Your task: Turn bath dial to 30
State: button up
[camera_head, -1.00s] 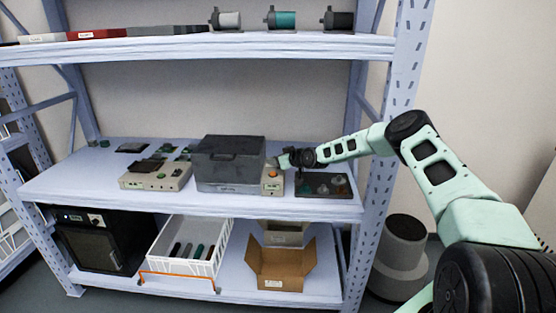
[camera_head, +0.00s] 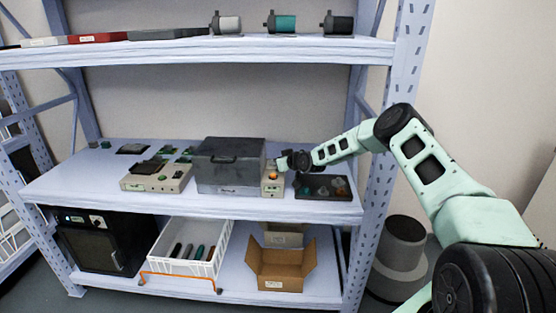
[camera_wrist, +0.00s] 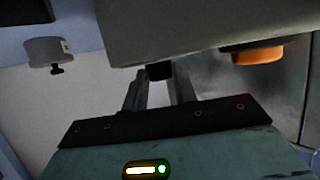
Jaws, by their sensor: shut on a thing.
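The bath (camera_head: 230,163) is a dark grey lidded box on the middle shelf, with a beige control housing (camera_head: 271,188) at its right side. An orange knob or button shows on the housing in the head view (camera_head: 272,177) and in the wrist view (camera_wrist: 258,54). In the wrist view a small black dial (camera_wrist: 160,71) sticks out of the housing. My gripper (camera_wrist: 159,84) has its two fingers on either side of this dial, shut on it. In the head view my gripper (camera_head: 277,163) is at the top of the housing and hides the dial. No dial marks are readable.
A dark tray (camera_head: 312,194) with small items sits close right of the housing. A beige device (camera_head: 155,180) stands left of the bath. The upper shelf (camera_head: 200,48) overhangs, and a shelf post (camera_head: 385,150) stands near my arm.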

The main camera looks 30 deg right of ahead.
jog(key=shift+a+r+m+h+p, duration=0.1)
jog(key=shift+a+m+h+p, duration=0.1)
jog(key=shift+m+h+p, duration=0.45)
jog(key=shift+a+m+h+p, duration=0.15)
jog(key=shift+m+h+p, duration=0.3)
jog(key=shift+h, duration=0.3)
jog(key=shift+m+g+h, duration=0.3)
jog(key=shift+m+h, duration=1)
jog(key=shift+h, duration=0.1)
jog(key=o, duration=1)
jog(key=shift+c, duration=0.2)
jog(key=shift+a, duration=0.1)
jog(key=b+v, duration=0.2)
jog(key=v, duration=1.5)
jog(key=shift+a, duration=0.25)
jog(key=shift+s, duration=0.15)
